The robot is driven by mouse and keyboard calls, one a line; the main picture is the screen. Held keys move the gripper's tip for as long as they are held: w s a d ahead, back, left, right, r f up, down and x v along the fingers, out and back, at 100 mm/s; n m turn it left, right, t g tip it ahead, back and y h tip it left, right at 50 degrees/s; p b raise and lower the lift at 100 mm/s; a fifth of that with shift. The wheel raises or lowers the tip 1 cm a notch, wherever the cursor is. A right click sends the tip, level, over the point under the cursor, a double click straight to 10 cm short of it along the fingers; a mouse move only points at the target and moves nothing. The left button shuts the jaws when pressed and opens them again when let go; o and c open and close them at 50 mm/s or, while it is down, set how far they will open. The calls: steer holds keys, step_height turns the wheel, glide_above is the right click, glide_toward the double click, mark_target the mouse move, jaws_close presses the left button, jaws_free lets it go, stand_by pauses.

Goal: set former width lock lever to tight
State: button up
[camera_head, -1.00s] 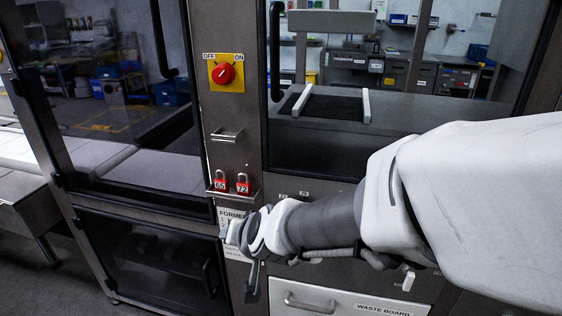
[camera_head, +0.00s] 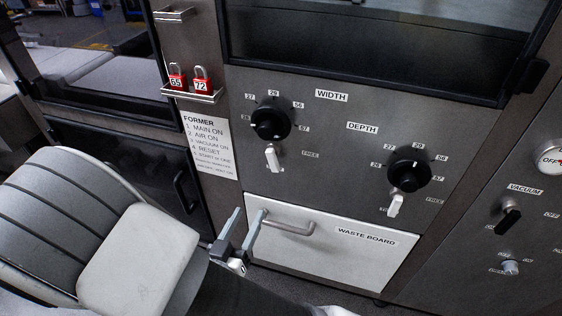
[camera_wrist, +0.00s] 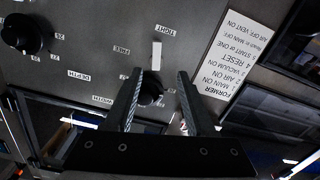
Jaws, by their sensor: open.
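The width lock lever (camera_head: 272,158) is a small white lever below the black WIDTH dial (camera_head: 270,124). In the head view its long axis is near upright, with FREE printed to its right. In the wrist view the picture is upside down; the lever (camera_wrist: 156,56) stands with one end toward the TIGHT label (camera_wrist: 170,24), and FREE is off to the left. I cannot tell how firmly it is set. My gripper (camera_head: 251,212) is open and empty, below and left of the lever in the head view. In the wrist view its fingertips (camera_wrist: 160,73) flank the line to lever and dial, apart from the lever.
A DEPTH dial (camera_head: 409,170) with its own white lever (camera_head: 395,205) is to the right. The waste board drawer (camera_head: 350,252) with a protruding handle (camera_head: 288,224) is below. A vacuum switch (camera_head: 508,220) is far right.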

mark_target(273, 168)
steer(key=shift+t, duration=0.3)
steer(key=b+x, duration=0.1)
steer(key=x, duration=0.4)
steer(key=b+x, duration=0.1)
steer(key=x, duration=0.5)
steer(key=b+x, duration=0.1)
steer(key=x, duration=0.5)
steer(key=shift+d, duration=0.3)
steer(key=shift+c, duration=0.3)
jaws_close()
